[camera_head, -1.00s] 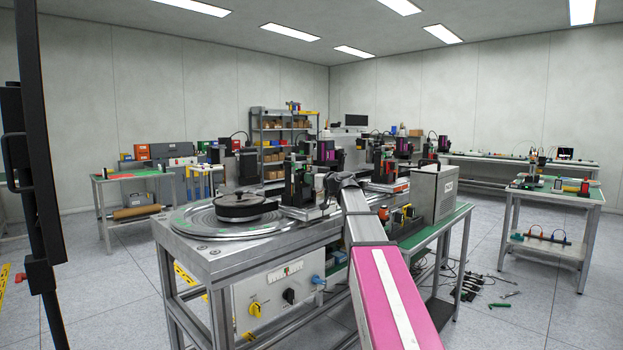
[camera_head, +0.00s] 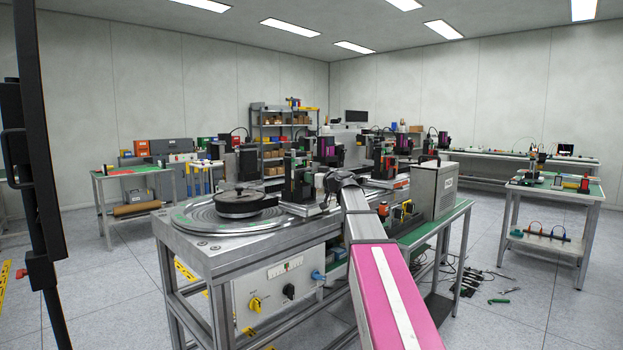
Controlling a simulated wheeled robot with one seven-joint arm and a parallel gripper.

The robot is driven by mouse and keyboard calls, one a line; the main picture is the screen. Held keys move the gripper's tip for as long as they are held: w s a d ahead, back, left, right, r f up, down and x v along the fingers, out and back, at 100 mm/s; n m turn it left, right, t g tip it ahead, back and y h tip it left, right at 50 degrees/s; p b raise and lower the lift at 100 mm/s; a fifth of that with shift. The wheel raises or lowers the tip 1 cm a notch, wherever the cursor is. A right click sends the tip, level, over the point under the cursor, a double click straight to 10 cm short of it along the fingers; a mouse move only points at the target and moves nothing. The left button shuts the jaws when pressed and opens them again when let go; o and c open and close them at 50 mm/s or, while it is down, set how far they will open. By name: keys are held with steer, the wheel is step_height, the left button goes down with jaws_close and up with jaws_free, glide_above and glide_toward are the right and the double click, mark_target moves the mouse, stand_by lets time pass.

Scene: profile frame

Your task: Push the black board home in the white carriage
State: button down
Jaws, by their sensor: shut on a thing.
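The black board (camera_head: 299,186) appears as a dark upright shape just left of my gripper. The white carriage (camera_head: 304,209) appears as the pale base under it. My wrist and the distance hide the fingertips, the contact and how deep the board sits.
A round metal plate (camera_head: 184,220) with a black disc (camera_head: 247,204) lies left of the unit. A grey box (camera_head: 435,190) stands right of my arm on a green-topped bench. More dark units stand behind. Cables and tools (camera_head: 478,280) lie on the floor at the right.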

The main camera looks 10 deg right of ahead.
steer(key=c, duration=0.9)
jaws_free()
steer(key=v, duration=1.1)
steer(key=s+a+f+m+g+h, duration=0.1)
steer(key=s+a+f+g, duration=0.2)
steer(key=f, duration=0.8)
steer(key=s+a+f+m+g+h, duration=0.15)
steer(key=s+f, duration=0.25)
steer(key=f, duration=0.7)
steer(key=s+a+f+m+g+h, duration=0.1)
steer(key=s+a+f+g+h, duration=0.2)
steer(key=f, duration=0.8)
steer(key=s+f+m+g+h, duration=0.1)
steer(key=s+f+g, duration=0.1)
steer(key=s+f, duration=0.4)
steer(key=s+f+m+g+h, duration=0.1)
steer(key=s+f+g+h, duration=0.1)
steer(key=s+f, duration=0.4)
steer(key=s+d+f+m+g+h, duration=0.1)
steer(key=s+f+g+h, duration=0.1)
steer(key=s+f, duration=0.4)
steer(key=shift+s+f+m+g, duration=0.2)
steer(key=shift+f+m+g, duration=0.15)
steer(key=shift+f+g, duration=0.3)
